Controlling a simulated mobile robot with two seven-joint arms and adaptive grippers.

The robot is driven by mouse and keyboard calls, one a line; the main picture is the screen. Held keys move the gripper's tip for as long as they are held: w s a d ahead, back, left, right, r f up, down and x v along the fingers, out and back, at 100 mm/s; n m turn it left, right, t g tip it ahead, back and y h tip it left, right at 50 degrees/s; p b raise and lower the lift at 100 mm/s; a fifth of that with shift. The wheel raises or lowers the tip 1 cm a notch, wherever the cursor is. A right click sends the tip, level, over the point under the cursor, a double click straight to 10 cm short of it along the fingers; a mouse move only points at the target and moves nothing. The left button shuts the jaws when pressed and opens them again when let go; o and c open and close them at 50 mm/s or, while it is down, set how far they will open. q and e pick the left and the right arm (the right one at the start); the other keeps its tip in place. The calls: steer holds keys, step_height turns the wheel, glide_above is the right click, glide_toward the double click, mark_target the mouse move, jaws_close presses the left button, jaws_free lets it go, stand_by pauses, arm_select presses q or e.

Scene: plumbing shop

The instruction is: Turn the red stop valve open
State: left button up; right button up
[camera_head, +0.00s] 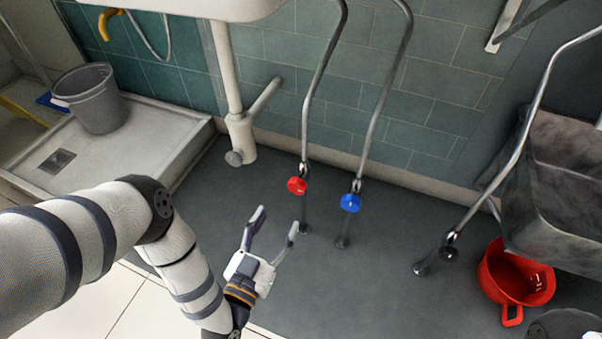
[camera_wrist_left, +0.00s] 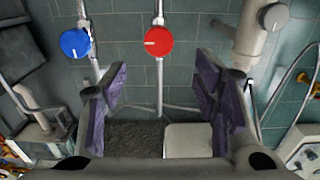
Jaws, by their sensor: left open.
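The red stop valve (camera_head: 297,185) has a round red knob on a metal pipe coming down under the white basin. In the left wrist view the red knob (camera_wrist_left: 158,42) faces the camera with a pale mark pointing left. My left gripper (camera_head: 274,221) is open and empty, below and to the left of the red knob in the head view, apart from it. In the left wrist view its two fingers (camera_wrist_left: 162,95) stand on either side, below the knob. My right gripper is not in view.
A blue valve (camera_head: 350,203), also in the wrist view (camera_wrist_left: 75,42), stands beside the red one. A white drain pipe (camera_head: 240,130) is to the left. A grey bucket (camera_head: 97,98) stands in the shower tray (camera_head: 150,140).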

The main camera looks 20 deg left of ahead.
mark_target(295, 188)
arm_select(q)
steer(key=w+b, duration=0.1)
steer(key=w, duration=0.2)
steer(key=w+b, duration=0.1)
steer(key=w, duration=0.3)
steer(key=w+b, duration=0.1)
steer(key=w, duration=0.2)
steer(key=shift+w+d+f+b, duration=0.1)
steer(key=shift+w+d+b, duration=0.15)
steer(key=shift+d+b, duration=0.05)
steer(key=shift+w, duration=0.55)
steer(key=shift+r, duration=0.2)
steer(key=c, duration=1.1)
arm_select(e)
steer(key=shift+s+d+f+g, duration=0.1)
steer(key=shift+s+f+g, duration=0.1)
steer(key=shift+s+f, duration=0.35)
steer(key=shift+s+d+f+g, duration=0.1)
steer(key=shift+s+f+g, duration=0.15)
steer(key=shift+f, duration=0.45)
